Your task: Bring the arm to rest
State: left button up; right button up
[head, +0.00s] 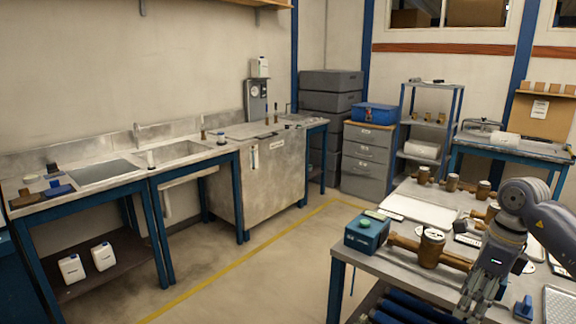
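My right arm comes in from the right edge of the head view. Its gripper (480,302) points down over the front part of the near table (350,258), in front of a brass meter (432,247). The fingertips run down near the bottom of the picture, and I cannot make out a gap between them or anything held. I cannot tell whether the gripper touches the table. My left arm and gripper are not in view.
Several brass meters (452,182) line the table's back. A small blue item (523,308) lies right of the gripper. Open floor (270,270) separates this table from the sink bench (180,153).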

jog(key=w+a+f+m+t+y, duration=0.1)
jog(key=w+a+f+m+y, duration=0.2)
jog(key=a+f+y, duration=0.5)
jog(key=w+a+f+m+t+y, duration=0.1)
jog(key=w+a+f+m+y, duration=0.3)
jog(key=a, duration=0.8)
notch_tip(320, 180, down, 20)
jog(key=d+m+t+h, duration=0.35)
jog(key=m+t, duration=0.65)
jog(key=m, duration=0.8)
jog(key=s+d+f+m+g+h, duration=0.2)
jog(key=s+d+f+m+h, duration=0.3)
jog(key=s+f, duration=0.6)
jog(key=s+f+m+g+h, duration=0.1)
jog(key=s+f+m+h, duration=0.3)
jog(key=s+f+m, duration=0.65)
jog(key=s+a+f+m+g, duration=0.1)
jog(key=s+f+g, duration=0.3)
jog(key=s, duration=1.1)
jog(key=s+a+f+m+g+h, duration=0.1)
jog(key=s+f+g, duration=0.3)
jog(key=s+f, duration=0.5)
jog(key=s+m, duration=0.1)
jog(key=s, duration=0.6)
jog(key=shift+a+f, duration=0.1)
